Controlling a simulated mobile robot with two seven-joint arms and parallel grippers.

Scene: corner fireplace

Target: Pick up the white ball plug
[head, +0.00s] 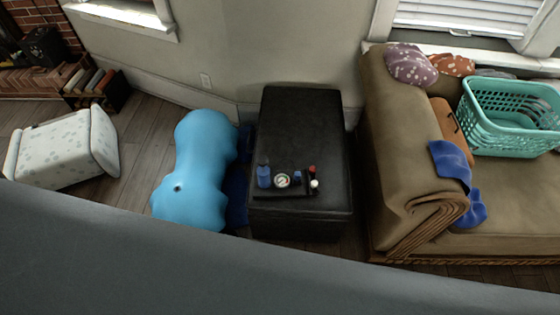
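The white ball plug (314,184) is a small round white thing in the head view. It sits at the front right of the black ottoman (302,125), at the right end of a row of small items. Nothing touches it from above. Neither of my grippers shows in this view.
Beside the plug are a red-topped item (312,170), a small blue item (297,176), a round gauge (282,181) and a blue bottle (264,176). A blue peanut ball (196,165) lies left. A sofa (400,160) with a teal basket (505,112) stands right.

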